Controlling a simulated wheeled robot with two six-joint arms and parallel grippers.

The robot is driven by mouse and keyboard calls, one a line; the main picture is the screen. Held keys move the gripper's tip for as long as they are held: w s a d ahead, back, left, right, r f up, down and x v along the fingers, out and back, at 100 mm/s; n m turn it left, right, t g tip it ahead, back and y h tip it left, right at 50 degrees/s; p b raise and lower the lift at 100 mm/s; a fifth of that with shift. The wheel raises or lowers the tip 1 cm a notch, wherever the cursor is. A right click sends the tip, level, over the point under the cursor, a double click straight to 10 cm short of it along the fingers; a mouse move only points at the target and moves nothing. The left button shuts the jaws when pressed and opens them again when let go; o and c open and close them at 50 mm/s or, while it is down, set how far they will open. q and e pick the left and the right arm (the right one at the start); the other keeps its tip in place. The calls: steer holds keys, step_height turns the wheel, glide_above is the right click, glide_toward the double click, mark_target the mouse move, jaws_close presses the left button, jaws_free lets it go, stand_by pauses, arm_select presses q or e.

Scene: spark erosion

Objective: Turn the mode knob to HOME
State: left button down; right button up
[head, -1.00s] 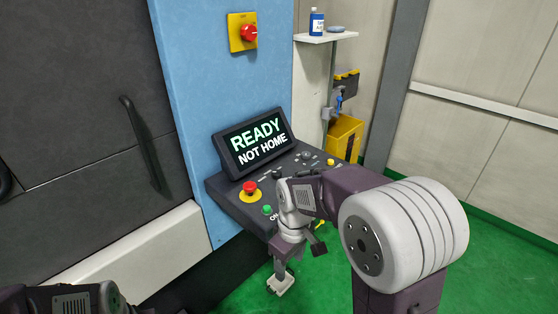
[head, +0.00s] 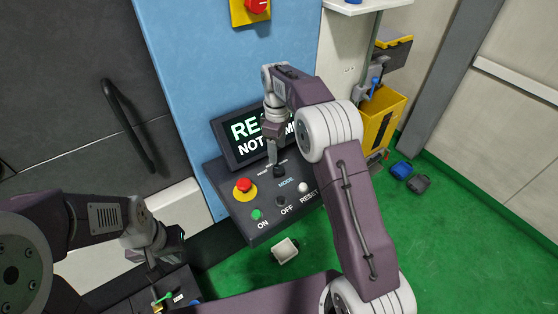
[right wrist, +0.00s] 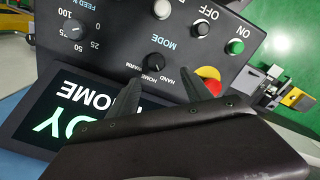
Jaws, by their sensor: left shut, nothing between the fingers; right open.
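The mode knob (head: 279,171) is a small black knob on the dark control panel (head: 225,190), above the word MODE. My right gripper (head: 273,154) is open just above the knob in the head view. In the right wrist view its two dark fingers (right wrist: 159,84) point towards the knob, apart from it as far as I can see. My left gripper (head: 153,265) is shut and empty, low at the left.
The screen (head: 225,130) is partly hidden by my right arm. A red stop button (head: 243,185), green ON button (head: 257,215), black OFF button (head: 281,202) and white RESET button (head: 305,187) surround the knob's front. A feed knob (right wrist: 75,30) is beside it.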

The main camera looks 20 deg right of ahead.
mark_target(279, 168)
steer(key=shift+f, duration=0.45)
steer(key=f, duration=0.1)
steer(key=d+f+p, duration=0.1)
steer(key=f, duration=0.3)
steer(key=shift+w+d+f+p, duration=0.15)
steer(key=shift+w+f+p, duration=0.05)
steer(key=shift+w+p, duration=0.2)
steer(key=shift+s+a+f+p, duration=0.1)
steer(key=shift+f+p, duration=0.05)
steer(key=shift+f, duration=0.45)
steer(key=shift+s+a+f+p, duration=0.1)
steer(key=shift+f+p, duration=0.05)
steer(key=shift+f, duration=0.45)
steer(key=shift+a+f, duration=0.15)
steer(key=shift+f, duration=0.2)
arm_select(q)
steer(key=shift+w+d+r, duration=0.15)
steer(key=shift+d+r, duration=0.05)
steer(key=shift+r, duration=0.4)
steer(key=shift+w+d+r, duration=0.15)
steer(key=shift+r, duration=0.4)
arm_select(e)
steer(key=shift+f, duration=0.1)
steer(key=shift+w+d, duration=0.1)
steer(key=shift+d, duration=0.1)
steer(key=c, duration=0.4)
jaws_close()
